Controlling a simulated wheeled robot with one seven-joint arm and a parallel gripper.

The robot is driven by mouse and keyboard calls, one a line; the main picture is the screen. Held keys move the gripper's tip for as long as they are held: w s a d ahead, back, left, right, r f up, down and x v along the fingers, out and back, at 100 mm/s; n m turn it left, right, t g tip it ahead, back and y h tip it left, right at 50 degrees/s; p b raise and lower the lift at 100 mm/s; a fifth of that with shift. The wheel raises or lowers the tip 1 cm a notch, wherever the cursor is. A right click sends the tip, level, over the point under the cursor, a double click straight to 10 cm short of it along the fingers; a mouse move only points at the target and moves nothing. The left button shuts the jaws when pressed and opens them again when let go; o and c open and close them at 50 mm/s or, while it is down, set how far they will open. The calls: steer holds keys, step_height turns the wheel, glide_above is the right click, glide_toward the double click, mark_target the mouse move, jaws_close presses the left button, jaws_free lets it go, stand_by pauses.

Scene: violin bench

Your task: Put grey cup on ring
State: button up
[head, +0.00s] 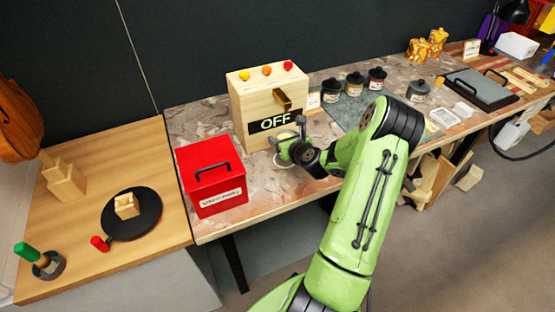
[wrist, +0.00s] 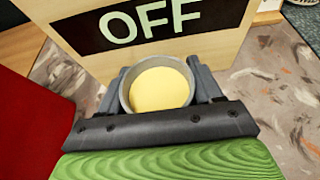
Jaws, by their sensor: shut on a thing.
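The grey cup (wrist: 126,98) is round, with a pale yellow filling visible inside it. In the wrist view it sits between the two dark fingers of my gripper (wrist: 160,85), which is shut on it. In the head view my gripper (head: 290,146) is in front of the wooden box marked OFF (head: 246,112), and the cup is mostly hidden by it. A pale curved edge (head: 283,164) shows just below the gripper on the bench top; I cannot tell for sure that it is the ring. Whether the cup touches the bench is unclear.
A red box with a handle (head: 212,176) stands left of my gripper. Several dark lidded jars (head: 354,84) stand on a mat behind the arm. A wooden table (head: 84,255) with a black round plate (head: 146,221) is at the left. Speckled bench shows between red box and gripper.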

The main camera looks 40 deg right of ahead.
step_height(320, 180, down, 5)
steer(key=shift+f+b, duration=0.15)
steer(key=shift+b, duration=0.95)
steer(key=shift+r, duration=0.2)
steer(key=shift+f, duration=0.1)
steer(key=o, duration=1.2)
steer(key=shift+c, duration=0.2)
steer(key=shift+s+a+r, duration=0.1)
steer(key=shift+s+r, duration=0.1)
steer(key=p+v, duration=0.1)
steer(key=v, duration=1)
steer(key=shift+s, duration=0.3)
